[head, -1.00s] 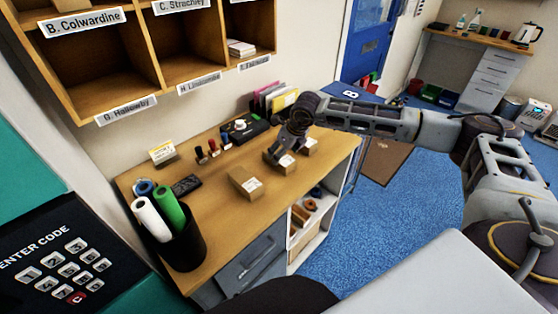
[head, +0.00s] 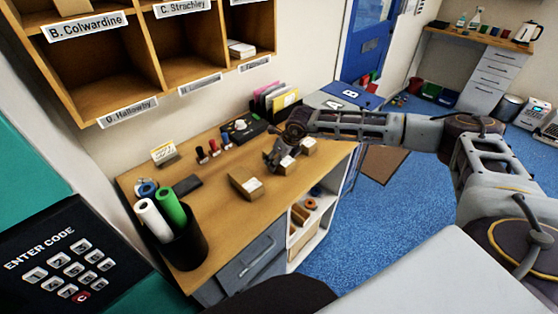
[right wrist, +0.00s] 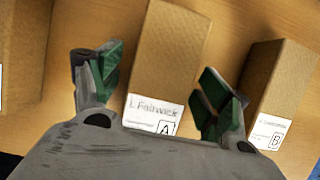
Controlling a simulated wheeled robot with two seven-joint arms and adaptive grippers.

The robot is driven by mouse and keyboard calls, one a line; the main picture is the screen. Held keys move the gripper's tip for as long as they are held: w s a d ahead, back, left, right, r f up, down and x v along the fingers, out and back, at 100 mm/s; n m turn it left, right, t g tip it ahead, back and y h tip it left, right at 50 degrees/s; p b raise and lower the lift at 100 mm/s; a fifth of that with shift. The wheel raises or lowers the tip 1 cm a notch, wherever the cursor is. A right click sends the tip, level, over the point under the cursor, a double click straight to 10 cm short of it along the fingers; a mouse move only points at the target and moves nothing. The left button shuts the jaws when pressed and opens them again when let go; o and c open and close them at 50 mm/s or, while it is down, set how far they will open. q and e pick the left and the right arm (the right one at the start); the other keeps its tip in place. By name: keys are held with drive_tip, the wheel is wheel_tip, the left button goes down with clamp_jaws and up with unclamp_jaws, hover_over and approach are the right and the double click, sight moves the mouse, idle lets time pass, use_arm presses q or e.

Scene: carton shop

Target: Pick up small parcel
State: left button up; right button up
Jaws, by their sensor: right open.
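Three brown cardboard parcels lie on the wooden desk. The middle small parcel (head: 287,165) has a white label marked A, and it also shows in the right wrist view (right wrist: 167,55). A second small parcel (head: 309,146), labelled B, lies to its right, also in the right wrist view (right wrist: 280,85). The larger parcel (head: 245,184) lies to the left and is cut off in the right wrist view (right wrist: 22,60). My right gripper (head: 274,158) is open at the middle parcel, with its green-padded fingers (right wrist: 158,78) on either side of it. Contact is unclear. My left gripper is out of view.
On the desk (head: 215,225) stand a black cup (head: 184,245) with rolls, stamps (head: 213,146), a black box (head: 240,130) and folders (head: 280,98). Pigeonholes (head: 110,60) hang above. Blue floor (head: 350,240) is clear on the right.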

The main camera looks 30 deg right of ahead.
drive_tip(key=c, duration=0.5)
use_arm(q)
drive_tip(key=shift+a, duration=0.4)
use_arm(e)
drive_tip(key=c, duration=0.7)
drive_tip(key=shift+r, duration=0.15)
drive_tip(key=shift+r, duration=0.5)
wheel_tip(320, 180, up, 8)
drive_tip(key=shift+f+b, duration=0.2)
drive_tip(key=shift+b, duration=0.45)
drive_tip(key=shift+r, duration=0.6)
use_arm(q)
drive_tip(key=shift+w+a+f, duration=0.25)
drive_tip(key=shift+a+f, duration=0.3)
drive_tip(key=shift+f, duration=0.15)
